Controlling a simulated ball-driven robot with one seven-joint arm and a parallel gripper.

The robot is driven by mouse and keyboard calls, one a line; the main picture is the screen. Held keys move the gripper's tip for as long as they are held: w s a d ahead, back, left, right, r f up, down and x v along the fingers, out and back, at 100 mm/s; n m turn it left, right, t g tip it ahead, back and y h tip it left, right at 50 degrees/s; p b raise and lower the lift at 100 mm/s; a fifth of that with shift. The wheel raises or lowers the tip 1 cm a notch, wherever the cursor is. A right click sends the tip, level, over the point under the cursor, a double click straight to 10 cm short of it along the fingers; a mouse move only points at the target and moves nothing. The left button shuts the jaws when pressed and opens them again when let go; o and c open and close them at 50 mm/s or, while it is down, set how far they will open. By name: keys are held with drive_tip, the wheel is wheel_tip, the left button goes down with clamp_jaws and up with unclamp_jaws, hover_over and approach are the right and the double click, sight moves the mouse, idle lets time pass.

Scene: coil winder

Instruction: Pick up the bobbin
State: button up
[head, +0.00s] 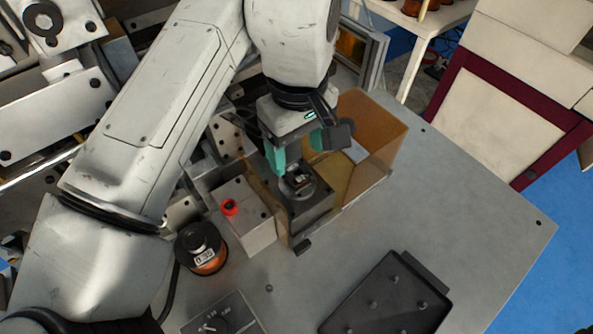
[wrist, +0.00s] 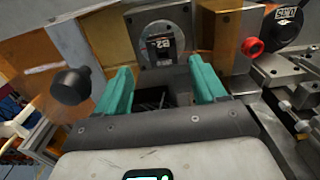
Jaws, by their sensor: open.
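A dark round bobbin-like piece with a pale-printed label (head: 298,183) sits in the dark block of the winder, inside the amber guard. In the wrist view this labelled round piece (wrist: 161,28) shows just beyond my fingertips, between them. My gripper (head: 297,157) has teal fingers spread apart and is above it, with nothing between them; its fingers also frame the wrist view (wrist: 162,78). A second bobbin, black-topped with copper-coloured winding (head: 203,246), stands on the table left of the winder. A black round labelled part (wrist: 283,22) shows at the wrist view's upper right.
Amber guard panels (head: 385,135) stand close around my gripper, with a black knob (wrist: 72,86) near the left finger. A grey box with a red button (head: 229,207) is beside the winder. A dark pegged tray (head: 388,298) lies in front. The table's right side is clear.

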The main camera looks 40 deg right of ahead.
sight(297, 176)
drive_tip(key=shift+s+a+f+p, duration=0.15)
drive_tip(key=shift+f+p, duration=0.1)
drive_tip(key=shift+f, duration=1.1)
drive_tip(key=shift+s+a+f+p, duration=0.1)
drive_tip(key=shift+f+p, duration=0.15)
drive_tip(key=shift+f, duration=1.05)
drive_tip(key=shift+c, duration=0.5)
drive_tip(key=c, duration=1)
